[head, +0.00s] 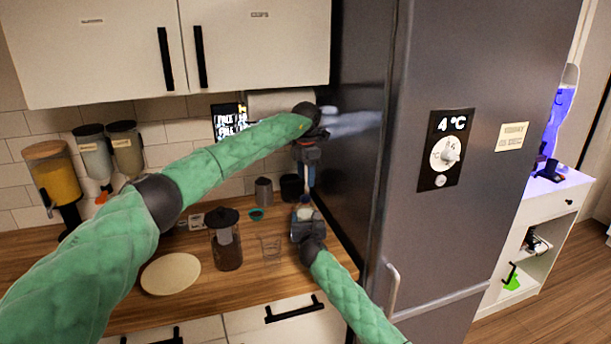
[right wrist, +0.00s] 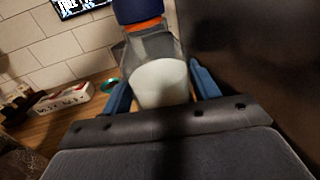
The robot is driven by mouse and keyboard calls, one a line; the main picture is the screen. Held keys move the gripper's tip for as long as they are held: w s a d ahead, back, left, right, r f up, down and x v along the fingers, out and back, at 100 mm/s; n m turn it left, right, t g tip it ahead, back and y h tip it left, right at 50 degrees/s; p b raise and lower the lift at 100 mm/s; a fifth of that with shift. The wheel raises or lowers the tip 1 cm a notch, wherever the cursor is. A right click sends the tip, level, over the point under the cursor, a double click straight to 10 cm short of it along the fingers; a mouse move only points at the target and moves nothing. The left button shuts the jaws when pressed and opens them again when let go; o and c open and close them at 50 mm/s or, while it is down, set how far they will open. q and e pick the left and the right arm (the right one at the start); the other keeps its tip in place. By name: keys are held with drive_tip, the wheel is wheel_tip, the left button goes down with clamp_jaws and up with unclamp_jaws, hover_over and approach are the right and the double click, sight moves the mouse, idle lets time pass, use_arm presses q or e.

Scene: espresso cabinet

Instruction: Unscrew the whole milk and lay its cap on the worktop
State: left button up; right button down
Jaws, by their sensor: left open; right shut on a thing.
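The whole milk (head: 305,213) is a clear bottle with white milk inside, standing upright near the fridge. In the right wrist view the milk (right wrist: 160,82) sits between the blue fingers, below clear sloping shoulders. A dark blue cap (right wrist: 138,10) with an orange band tops its neck. My right gripper (head: 307,222) is shut on the bottle's body; its fingers also show in the right wrist view (right wrist: 163,88). My left gripper (head: 310,183) is open, pointing down just above the bottle's top. Whether its fingers touch the cap cannot be told.
The worktop (head: 195,290) holds a dark lidded jug (head: 227,250), a clear glass (head: 271,249) and a pale round board (head: 171,274). A metal canister (head: 263,191) and a dark container (head: 291,187) stand behind. The fridge (head: 455,230) closes off the right side. Bare wood lies in front.

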sight(306, 197)
use_arm(q)
drive_tip(key=shift+f+m, duration=0.2)
drive_tip(key=shift+m, duration=0.7)
drive_tip(key=shift+f, duration=3.9)
drive_tip(key=c, duration=1)
drive_tip(key=n, duration=0.3)
drive_tip(key=shift+o, duration=0.2)
drive_tip(key=n, duration=0.4)
drive_tip(key=shift+s, duration=0.15)
drive_tip(key=o, duration=1.1)
